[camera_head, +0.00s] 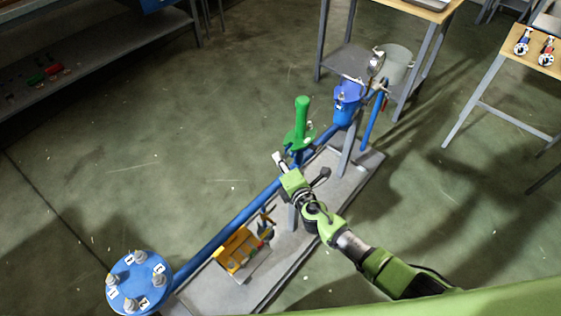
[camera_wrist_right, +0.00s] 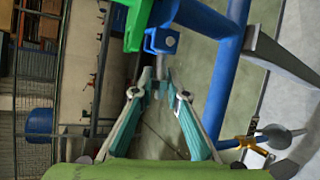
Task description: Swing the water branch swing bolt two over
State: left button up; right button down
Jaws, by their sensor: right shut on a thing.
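My right gripper (camera_head: 279,159) reaches in from the lower right to the blue pipe branch below the green handled cover (camera_head: 302,132). In the right wrist view the two teal fingers of this gripper (camera_wrist_right: 155,80) converge on a small grey part, which I take to be the swing bolt; the fingertips mostly hide it. It sits just below a blue lug (camera_wrist_right: 160,40) with a round pin end, next to the green cover (camera_wrist_right: 132,25). I cannot read a number on this bolt. My left gripper is not in view.
The blue pipe (camera_head: 225,232) runs over a grey base plate (camera_head: 340,195). A blue round flange with numbered bolts (camera_head: 138,282) is at the lower left, a yellow box (camera_head: 238,250) beside the pipe, and a blue funnel-like vessel (camera_head: 347,105) beyond. Floor to the left is clear.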

notch_tip(320, 180, up, 3)
jog(key=m+g+p, duration=0.1)
jog(key=p, duration=0.4)
jog(key=m+g+y+p, duration=0.1)
jog(key=m+g+p, duration=0.1)
jog(key=p, duration=0.3)
jog(key=shift+w+d, duration=0.15)
jog(key=shift+m+g+y+p, duration=0.4)
jog(key=shift+m+y+p, duration=0.15)
jog(key=shift+p, duration=0.35)
jog(key=c, duration=2.2)
grip_release()
jog(key=shift+f, duration=0.1)
